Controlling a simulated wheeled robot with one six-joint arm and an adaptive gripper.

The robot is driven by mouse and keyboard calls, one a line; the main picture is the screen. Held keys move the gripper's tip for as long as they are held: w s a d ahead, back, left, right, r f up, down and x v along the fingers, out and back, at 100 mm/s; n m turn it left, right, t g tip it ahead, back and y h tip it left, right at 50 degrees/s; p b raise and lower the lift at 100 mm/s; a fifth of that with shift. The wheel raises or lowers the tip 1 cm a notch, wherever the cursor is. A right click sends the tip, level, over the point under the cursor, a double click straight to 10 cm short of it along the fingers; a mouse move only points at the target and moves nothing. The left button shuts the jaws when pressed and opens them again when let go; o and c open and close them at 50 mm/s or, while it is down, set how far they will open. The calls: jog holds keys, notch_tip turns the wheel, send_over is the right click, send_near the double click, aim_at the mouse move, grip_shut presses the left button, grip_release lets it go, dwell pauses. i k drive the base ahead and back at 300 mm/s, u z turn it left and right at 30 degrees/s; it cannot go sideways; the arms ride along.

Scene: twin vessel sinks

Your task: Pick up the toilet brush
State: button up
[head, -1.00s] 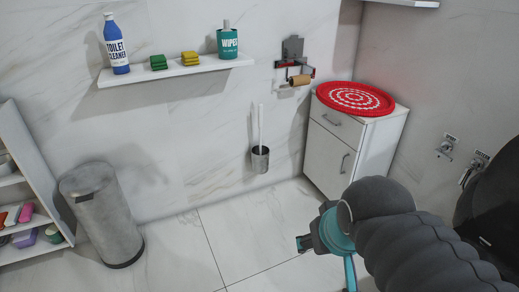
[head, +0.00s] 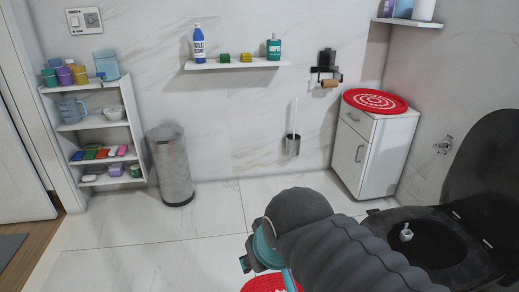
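The toilet brush (head: 294,117) has a thin white upright handle. Its lower end is hidden inside a small grey metal holder (head: 293,145), which is fixed to or set against the marble wall between the shelf and the cabinet. My gripper (head: 267,270), with teal and dark parts, is low in the middle of the head view, in front of the brush and well apart from it. My thick grey arm hides part of it, and its fingers are only partly visible. I see nothing held in it.
A grey bin (head: 170,165) stands left of the brush, and a white cabinet (head: 368,155) stands to its right. An open toilet (head: 385,215) is at lower right. A wall shelf (head: 235,64) is above. The tiled floor (head: 225,205) before the brush is clear.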

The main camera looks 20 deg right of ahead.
aim_at(296, 99)
jog(key=u, duration=0.2)
jog(key=i, duration=2.15)
jog(key=z, duration=1.6)
jog(key=i, duration=0.65)
jog(key=z, duration=0.8)
